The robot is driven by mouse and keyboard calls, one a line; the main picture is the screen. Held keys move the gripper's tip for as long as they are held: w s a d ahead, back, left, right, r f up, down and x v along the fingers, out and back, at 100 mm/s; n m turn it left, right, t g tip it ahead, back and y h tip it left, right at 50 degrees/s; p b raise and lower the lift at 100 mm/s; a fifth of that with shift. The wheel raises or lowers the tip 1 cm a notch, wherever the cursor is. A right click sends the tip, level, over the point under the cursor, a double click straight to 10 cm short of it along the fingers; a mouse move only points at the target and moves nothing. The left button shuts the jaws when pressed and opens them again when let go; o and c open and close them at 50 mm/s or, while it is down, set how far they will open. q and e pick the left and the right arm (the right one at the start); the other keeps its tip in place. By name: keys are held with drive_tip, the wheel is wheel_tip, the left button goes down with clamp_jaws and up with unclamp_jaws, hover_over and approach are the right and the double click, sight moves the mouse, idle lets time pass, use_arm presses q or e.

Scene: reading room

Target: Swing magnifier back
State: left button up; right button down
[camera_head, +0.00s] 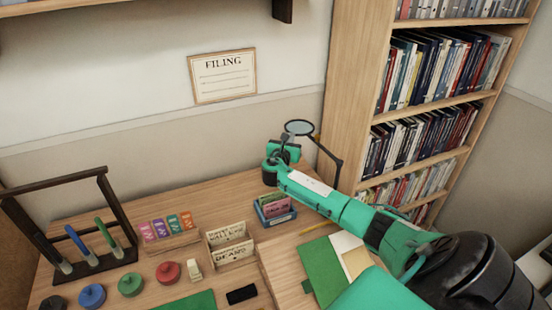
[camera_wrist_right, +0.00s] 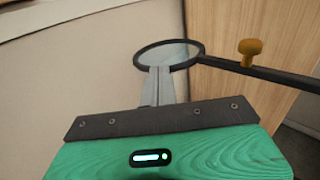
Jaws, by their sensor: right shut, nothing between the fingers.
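The magnifier (camera_head: 299,127) has a round lens in a dark ring, on a dark jointed arm (camera_head: 330,158) at the back right of the desk, near the bookcase. In the right wrist view the magnifier lens (camera_wrist_right: 168,55) is just past my fingertips, and a yellow-brown knob (camera_wrist_right: 249,50) stands on its arm. My right gripper (camera_head: 287,143) is shut and empty, close beside the lens; its grey fingers (camera_wrist_right: 158,72) overlap the near rim in the picture. I cannot tell whether they touch. My left gripper is not in view.
The desk (camera_head: 190,190) holds a dark wooden rack (camera_head: 70,215), several coloured round knobs (camera_head: 130,284), card boxes (camera_head: 230,246), a blue tray (camera_head: 276,216) and a green folder (camera_head: 322,270). A bookcase (camera_head: 350,85) stands behind at the right. My right arm spans the desk's right side.

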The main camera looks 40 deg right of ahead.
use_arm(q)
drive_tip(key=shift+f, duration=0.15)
use_arm(e)
drive_tip(key=shift+d+r+m+g+h, duration=0.1)
drive_tip(key=shift+d+m+g+h, duration=0.45)
drive_tip(key=shift+d+g, duration=0.4)
drive_tip(key=shift+d+r, duration=0.1)
drive_tip(key=shift+r, duration=0.05)
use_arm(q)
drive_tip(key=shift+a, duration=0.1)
